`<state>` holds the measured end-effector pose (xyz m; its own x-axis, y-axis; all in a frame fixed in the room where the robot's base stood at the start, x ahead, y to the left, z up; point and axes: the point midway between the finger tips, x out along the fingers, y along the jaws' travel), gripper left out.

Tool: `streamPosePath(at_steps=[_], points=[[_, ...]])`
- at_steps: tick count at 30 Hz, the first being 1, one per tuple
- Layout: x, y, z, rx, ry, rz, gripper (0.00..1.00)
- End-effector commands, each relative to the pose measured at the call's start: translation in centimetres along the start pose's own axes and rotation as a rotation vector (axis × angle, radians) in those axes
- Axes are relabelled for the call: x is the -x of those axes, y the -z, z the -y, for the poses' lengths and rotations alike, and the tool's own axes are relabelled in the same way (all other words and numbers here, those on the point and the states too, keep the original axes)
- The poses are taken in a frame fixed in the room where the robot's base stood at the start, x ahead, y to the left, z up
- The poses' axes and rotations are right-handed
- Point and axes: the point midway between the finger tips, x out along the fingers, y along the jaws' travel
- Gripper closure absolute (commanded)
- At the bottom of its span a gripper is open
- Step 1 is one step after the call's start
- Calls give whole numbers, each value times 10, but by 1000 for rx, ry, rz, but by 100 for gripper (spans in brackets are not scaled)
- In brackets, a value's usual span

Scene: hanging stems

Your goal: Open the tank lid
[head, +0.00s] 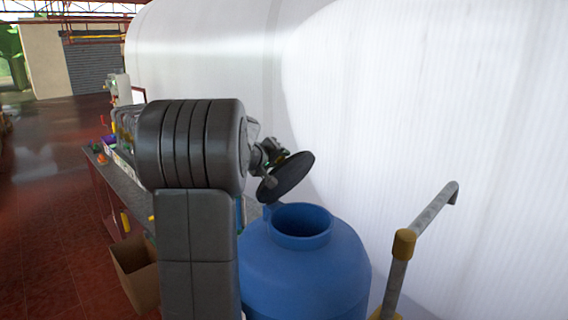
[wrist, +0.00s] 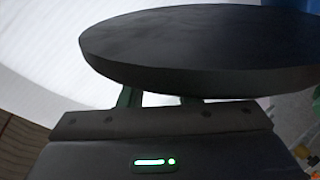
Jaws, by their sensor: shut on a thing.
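The blue tank (head: 305,270) stands at the lower middle of the head view, with its round neck (head: 300,238) uncovered at the top. The tank lid (head: 288,178), a dark round disc, is tilted steeply above the back left of the neck. My gripper (head: 270,160) is shut on the lid, at the lid's upper left in the head view. In the wrist view the lid (wrist: 200,45) fills the top, with my gripper's fingers (wrist: 160,98) partly hidden under its edge. I cannot tell whether the lid still touches the neck's rim.
My own arm covers the middle of the head view. A grey pipe with a yellow fitting (head: 404,243) rises right of the tank. A large white curved wall (head: 430,110) stands behind. A bench (head: 105,170) with small items and a cardboard box (head: 136,272) are at left; open floor lies beyond.

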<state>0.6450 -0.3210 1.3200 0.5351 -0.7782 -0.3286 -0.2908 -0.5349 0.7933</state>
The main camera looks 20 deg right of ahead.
Motion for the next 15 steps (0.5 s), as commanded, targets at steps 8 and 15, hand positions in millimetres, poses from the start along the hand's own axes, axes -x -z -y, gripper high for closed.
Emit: streamPosePath(at_steps=[8,15], points=[[-1,10,3,55,0,23,100],[-2,12,4,63,0,27,100]])
